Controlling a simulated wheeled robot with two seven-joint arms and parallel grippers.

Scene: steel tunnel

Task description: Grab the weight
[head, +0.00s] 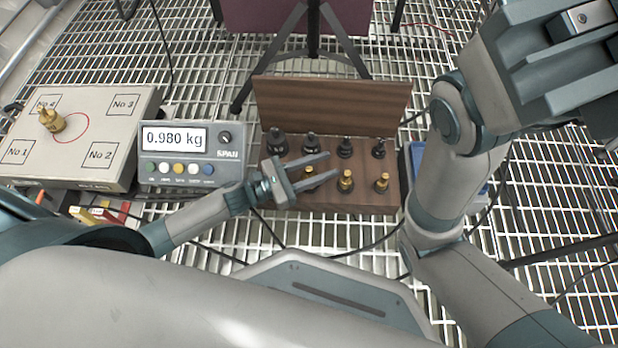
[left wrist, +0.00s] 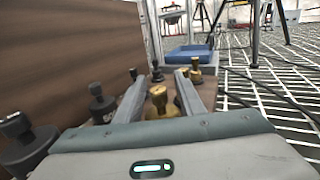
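A wooden case (head: 325,200) stands with its lid (head: 335,105) raised. It holds a row of black weights (head: 345,147) at the back and brass weights in front. My left gripper (head: 333,164) is open over the case, with its fingers on either side of the leftmost brass weight (head: 309,172). In the left wrist view this brass weight (left wrist: 160,98) stands between the two fingers, with a visible gap; its base is partly hidden. Another brass weight (head: 346,181) is just beyond the fingertips. My right gripper (head: 580,65) is raised at the upper right, its fingers unclear.
A scale box (head: 110,120) at the left carries one brass weight (head: 50,119); its display (head: 178,138) reads 0.980 kg. A third brass weight (head: 382,182) stands at the case's right. A blue tray (head: 418,160) lies beside it. Cables cross the steel grating.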

